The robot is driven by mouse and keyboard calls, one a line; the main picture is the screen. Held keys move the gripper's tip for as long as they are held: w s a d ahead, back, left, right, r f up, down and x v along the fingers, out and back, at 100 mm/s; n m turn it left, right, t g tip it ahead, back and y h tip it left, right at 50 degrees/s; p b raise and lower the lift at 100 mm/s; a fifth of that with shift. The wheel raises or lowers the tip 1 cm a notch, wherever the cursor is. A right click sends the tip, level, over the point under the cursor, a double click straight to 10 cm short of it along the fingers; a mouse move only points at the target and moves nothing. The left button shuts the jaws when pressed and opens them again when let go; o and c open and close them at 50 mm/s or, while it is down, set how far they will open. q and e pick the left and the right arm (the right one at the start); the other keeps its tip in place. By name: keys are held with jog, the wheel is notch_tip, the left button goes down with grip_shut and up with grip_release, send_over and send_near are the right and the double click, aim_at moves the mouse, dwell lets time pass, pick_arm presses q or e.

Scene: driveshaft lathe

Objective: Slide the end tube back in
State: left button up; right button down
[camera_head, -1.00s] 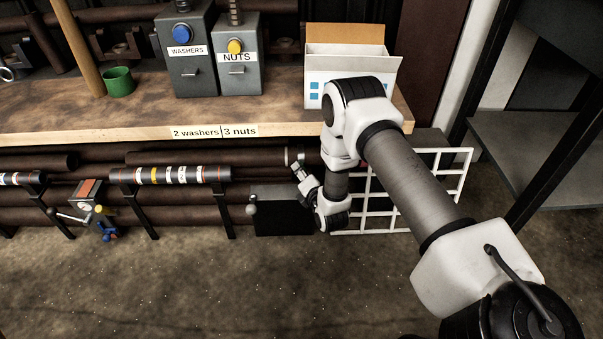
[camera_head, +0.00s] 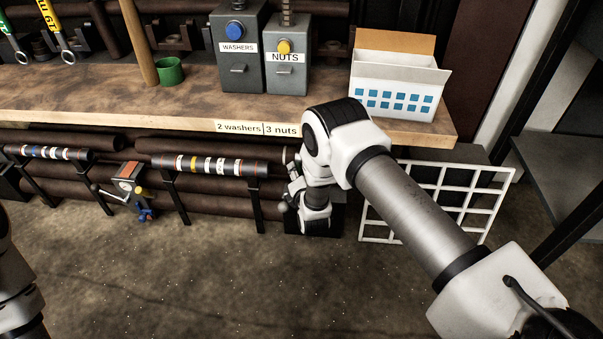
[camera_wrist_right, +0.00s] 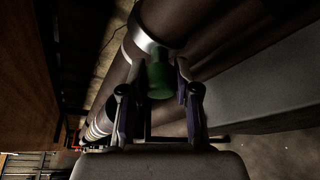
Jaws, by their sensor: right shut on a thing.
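A dark tube with a silver collar (camera_wrist_right: 148,40) and a green knob (camera_wrist_right: 160,78) crosses the right wrist view. The collar also shows faintly in the head view (camera_head: 287,156), beside my right gripper. My right gripper (camera_head: 291,180) is shut, with its two dark fingers (camera_wrist_right: 158,97) on either side of the green knob; the exact contact is hard to see. In the head view my arm hides much of the tube's right end. The banded shaft (camera_head: 210,165) lies left of the gripper, under the bench. My left gripper is out of view; only part of that arm shows.
The wooden bench (camera_head: 200,111) overhangs the tubes. A dark box (camera_head: 327,215) stands behind and below my right wrist. A white grid (camera_head: 440,205) stands to its right. A small vise-like block (camera_head: 128,177) is at left. The floor in front is clear.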

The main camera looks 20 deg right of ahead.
jog(key=c, duration=0.8)
grip_release()
jog(key=shift+c, duration=0.2)
jog(key=v, duration=1.2)
